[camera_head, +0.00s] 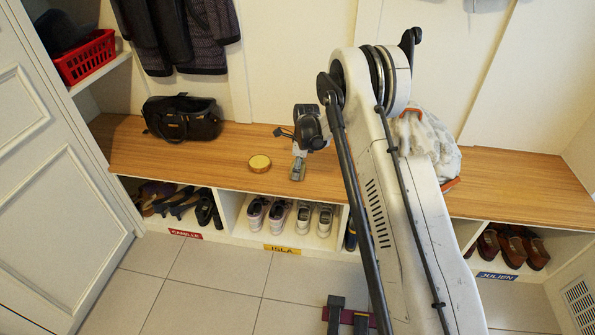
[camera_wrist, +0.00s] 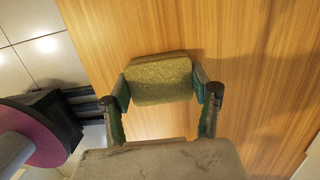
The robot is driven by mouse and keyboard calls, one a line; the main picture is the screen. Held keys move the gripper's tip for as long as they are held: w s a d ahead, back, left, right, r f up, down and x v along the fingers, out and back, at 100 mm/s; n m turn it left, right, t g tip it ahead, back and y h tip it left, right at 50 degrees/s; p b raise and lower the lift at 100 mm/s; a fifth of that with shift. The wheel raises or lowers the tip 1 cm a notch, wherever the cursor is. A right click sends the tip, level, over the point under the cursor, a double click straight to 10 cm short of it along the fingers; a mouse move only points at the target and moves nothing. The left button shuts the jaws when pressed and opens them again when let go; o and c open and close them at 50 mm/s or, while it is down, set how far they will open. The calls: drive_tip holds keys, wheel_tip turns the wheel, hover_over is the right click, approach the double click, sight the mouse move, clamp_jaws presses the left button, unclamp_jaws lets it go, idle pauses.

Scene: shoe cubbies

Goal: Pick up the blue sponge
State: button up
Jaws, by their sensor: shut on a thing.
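My gripper (camera_wrist: 163,88) is shut on a small block with rounded corners, which I take to be the sponge (camera_wrist: 160,76). The face I see in the wrist view is olive-yellow and grainy, and no blue shows clearly on it. One finger presses each side of it. In the head view my gripper (camera_head: 298,171) points down over the wooden bench (camera_head: 225,150), and the sponge is too small to make out between the fingers. I cannot tell whether the sponge touches the bench or hangs just above it.
A round golden tin (camera_head: 259,162) lies on the bench just left of my gripper. A black bag (camera_head: 182,120) stands farther left. A whitish bundle (camera_head: 435,145) sits to the right, partly behind my arm. Cubbies with shoes (camera_head: 277,213) are below the front edge.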

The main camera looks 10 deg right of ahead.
drive_tip(key=shift+r, duration=0.55)
wheel_tip(320, 180, up, 4)
drive_tip(key=shift+s+a+f+p, duration=0.1)
drive_tip(key=shift+a+f+p, duration=0.1)
drive_tip(key=shift+p, duration=0.85)
drive_tip(key=s+a+r+p, duration=0.3)
drive_tip(key=s+a+r, duration=0.3)
drive_tip(key=a, duration=0.3)
drive_tip(key=shift+a+r, duration=0.15)
drive_tip(key=shift+a, duration=0.05)
drive_tip(key=shift+o, duration=0.7)
drive_tip(key=shift+s, duration=0.1)
drive_tip(key=c, duration=0.4)
